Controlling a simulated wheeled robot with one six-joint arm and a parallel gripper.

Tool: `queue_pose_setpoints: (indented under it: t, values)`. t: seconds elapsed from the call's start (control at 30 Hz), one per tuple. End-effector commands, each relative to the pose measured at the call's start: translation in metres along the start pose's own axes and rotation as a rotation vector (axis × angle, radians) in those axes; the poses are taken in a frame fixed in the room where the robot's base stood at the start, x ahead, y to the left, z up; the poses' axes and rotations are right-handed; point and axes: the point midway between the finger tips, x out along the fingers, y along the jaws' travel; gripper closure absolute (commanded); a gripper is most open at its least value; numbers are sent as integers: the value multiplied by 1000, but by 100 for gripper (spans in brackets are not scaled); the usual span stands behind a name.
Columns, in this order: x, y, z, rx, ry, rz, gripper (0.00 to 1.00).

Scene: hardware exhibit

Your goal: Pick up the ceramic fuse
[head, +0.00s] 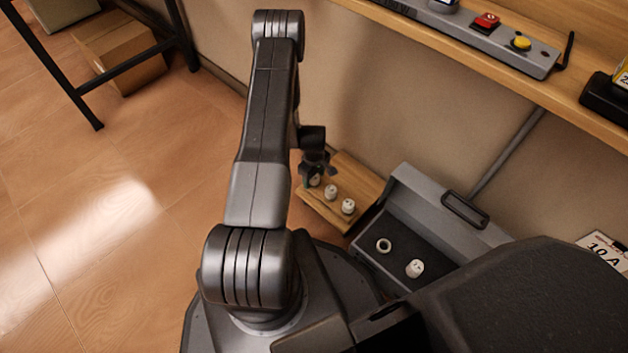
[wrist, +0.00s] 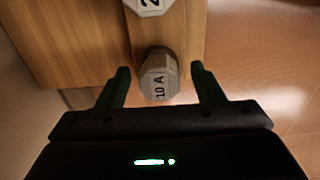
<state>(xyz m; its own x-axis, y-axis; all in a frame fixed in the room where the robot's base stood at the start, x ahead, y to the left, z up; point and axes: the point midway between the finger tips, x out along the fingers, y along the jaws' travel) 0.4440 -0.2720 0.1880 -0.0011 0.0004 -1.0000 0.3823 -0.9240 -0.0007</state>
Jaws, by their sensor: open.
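A ceramic fuse (wrist: 159,74) marked "10 A" shows in the wrist view, at the edge of a wooden board. My gripper (wrist: 160,69) is open, with one finger on each side of this fuse and visible gaps between. A second white fuse (wrist: 150,5), partly cut off, bears a "2". In the head view my gripper (head: 312,172) is over the left end of the wooden board (head: 370,184) and partly hides the fuse there. Two more white fuses (head: 331,191) (head: 348,206) stand on the board to its right.
A "10 A" card (head: 605,247) lies at the far right. A shelf with a button panel (head: 490,38) runs above.

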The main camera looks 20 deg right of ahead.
Motion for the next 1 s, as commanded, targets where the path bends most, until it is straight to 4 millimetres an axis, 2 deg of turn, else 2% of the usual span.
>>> queue_pose_setpoints:
  t: [0.07, 0.1, 0.33, 0.57, 0.67, 1.0]
  values:
    - [-1, 0, 0, 0, 0, 0, 39]
    - [-1, 0, 0, 0, 0, 0, 43]
    - [-1, 0, 0, 0, 0, 0, 87]
    - [-2, 0, 0, 0, 1, 1, 87]
    - [-9, 1, -1, 0, 2, 2, 87]
    - [-75, 1, -1, 0, 2, 2, 87]
